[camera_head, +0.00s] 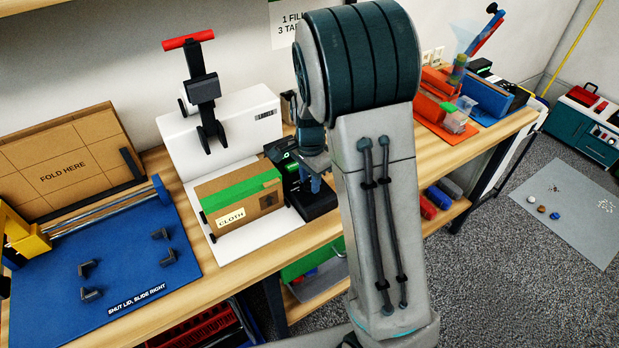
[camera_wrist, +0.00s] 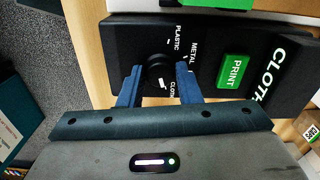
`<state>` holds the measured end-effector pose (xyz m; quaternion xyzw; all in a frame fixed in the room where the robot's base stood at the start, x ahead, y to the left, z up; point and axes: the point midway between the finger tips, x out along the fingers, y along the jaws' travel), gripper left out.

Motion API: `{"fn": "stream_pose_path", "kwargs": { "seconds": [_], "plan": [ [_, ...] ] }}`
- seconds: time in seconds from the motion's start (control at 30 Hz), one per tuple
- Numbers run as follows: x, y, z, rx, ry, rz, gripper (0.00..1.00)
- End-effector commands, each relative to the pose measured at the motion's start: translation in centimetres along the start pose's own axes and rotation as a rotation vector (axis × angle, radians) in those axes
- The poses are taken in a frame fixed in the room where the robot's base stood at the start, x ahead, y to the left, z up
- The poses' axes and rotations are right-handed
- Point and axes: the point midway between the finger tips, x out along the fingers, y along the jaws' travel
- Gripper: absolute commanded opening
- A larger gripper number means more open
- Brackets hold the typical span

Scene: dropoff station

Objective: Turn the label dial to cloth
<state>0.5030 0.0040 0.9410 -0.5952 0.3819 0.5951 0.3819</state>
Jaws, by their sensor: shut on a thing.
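The black label printer (camera_head: 318,203) stands on the bench right of the carton, partly hidden by my arm. In the wrist view its black round dial (camera_wrist: 157,68) sits between the words PLASTIC, METAL and CLOTH. A white mark on the dial's lower part lies toward the word CLOTH. A green PRINT button (camera_wrist: 234,72) is beside the dial. My gripper (camera_wrist: 158,78) has its blue fingers shut on the dial, one on each side; in the head view its fingers point down at the printer.
A taped carton (camera_head: 243,203) labelled CLOTH lies on a white station with a red-handled lever (camera_head: 188,40) above. A blue mat (camera_head: 120,262) is at left. Orange and blue bins (camera_head: 487,96) stand at the bench's right end.

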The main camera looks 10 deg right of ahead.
Motion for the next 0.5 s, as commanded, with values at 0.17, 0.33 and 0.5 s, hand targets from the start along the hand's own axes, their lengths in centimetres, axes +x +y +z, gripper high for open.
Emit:
{"fn": "stream_pose_path", "kwargs": {
  "seconds": [0.17, 0.33, 0.5],
  "plan": [
    [-0.09, -0.09, -0.01, 0.001, 0.001, -0.003, 0.08],
    [-0.08, -0.08, 0.0, 0.0, 0.0, -0.002, 0.47],
    [-0.04, -0.04, 0.0, 0.0, 0.0, -0.001, 0.52]
  ]
}}
